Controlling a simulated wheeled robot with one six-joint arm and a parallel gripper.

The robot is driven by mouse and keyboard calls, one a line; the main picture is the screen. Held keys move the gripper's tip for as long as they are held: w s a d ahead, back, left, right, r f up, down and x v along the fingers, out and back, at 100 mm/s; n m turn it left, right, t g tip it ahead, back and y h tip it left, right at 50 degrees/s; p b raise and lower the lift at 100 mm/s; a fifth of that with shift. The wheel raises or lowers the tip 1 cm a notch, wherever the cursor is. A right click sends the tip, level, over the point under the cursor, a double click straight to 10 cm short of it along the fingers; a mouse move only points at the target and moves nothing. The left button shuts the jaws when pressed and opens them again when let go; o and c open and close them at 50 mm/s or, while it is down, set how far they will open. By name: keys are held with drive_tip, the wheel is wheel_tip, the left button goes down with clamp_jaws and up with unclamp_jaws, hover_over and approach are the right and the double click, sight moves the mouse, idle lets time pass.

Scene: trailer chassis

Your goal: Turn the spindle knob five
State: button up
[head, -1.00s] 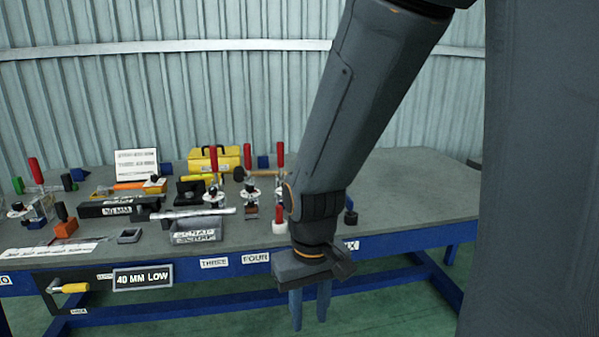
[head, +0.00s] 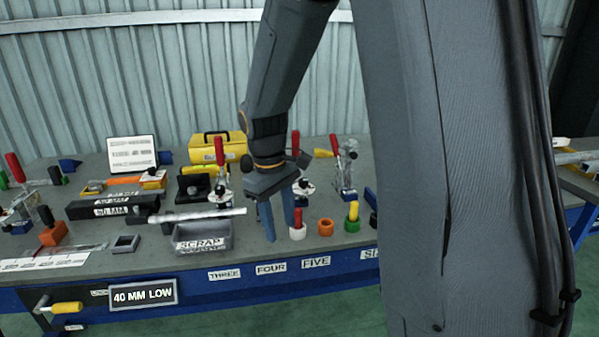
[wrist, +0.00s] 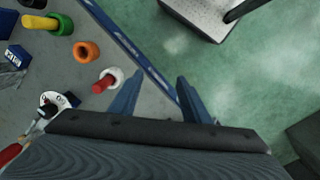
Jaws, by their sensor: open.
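My gripper (head: 280,232) is open and empty, pointing down at the front of the bench, left of a white base with a red peg (head: 298,227). The FIVE label (head: 316,262) is on the blue front rail, right of the FOUR label (head: 270,268). Above it on the bench stand an orange ring (head: 325,227) and a green base with a yellow peg (head: 352,218). I cannot tell which part is spindle knob five. In the wrist view the open fingers (wrist: 157,100) point at the blue rail and green floor; the red peg (wrist: 104,85) is left of them.
Clamps with red handles (head: 335,146) stand behind the pegs. A grey SCRAP bin (head: 203,240) is left of my gripper, with a silver bar (head: 198,215) behind it. A yellow toolbox (head: 222,147) is at the back. Bare bench lies around the orange ring.

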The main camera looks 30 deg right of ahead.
drive_tip(key=w+d+r+n+h+p, duration=0.1)
drive_tip(key=w+d+r+n, duration=0.15)
drive_tip(key=w, duration=0.45)
drive_tip(key=w+d+r+n+h+p, duration=0.1)
drive_tip(key=w+d+r+n, duration=0.1)
drive_tip(key=w+d, duration=0.3)
drive_tip(key=n+g+h+p, duration=0.1)
drive_tip(key=n, duration=0.3)
approach(303, 180)
drive_tip(key=f, duration=0.1)
drive_tip(key=shift+d+p+x, duration=0.15)
drive_tip(key=shift+p+x, duration=0.35)
drive_tip(key=shift+x, duration=1.35)
drive_tip(key=shift+d+p+x, duration=0.1)
drive_tip(key=shift+p+x, duration=0.4)
drive_tip(key=shift+x, duration=1.35)
drive_tip(key=shift+r, duration=0.1)
drive_tip(key=c, duration=1)
drive_tip(key=shift+c, duration=0.2)
